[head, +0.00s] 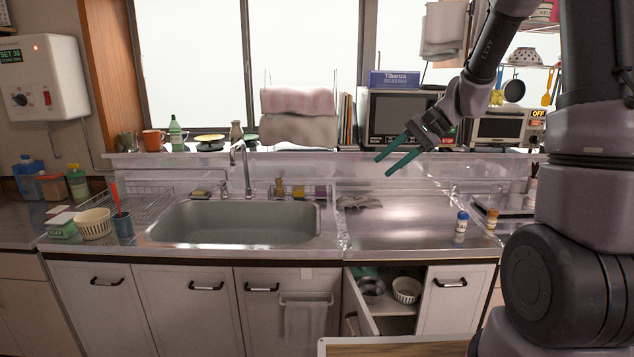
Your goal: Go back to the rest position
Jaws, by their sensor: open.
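My gripper (382,165) shows in the head view, right of the middle. It is raised in front of the microwave (399,118), above the metal counter. Its two green fingers are spread apart and point down to the left. Nothing is between them. My arm comes down to it from the upper right.
Below is a steel counter with a sink (235,222). A cabinet door (358,305) stands open, showing a white bowl (406,289) and a pot (372,290). Two small bottles stand on the right counter, one with a blue cap (461,227). A wooden surface (400,347) is at the front.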

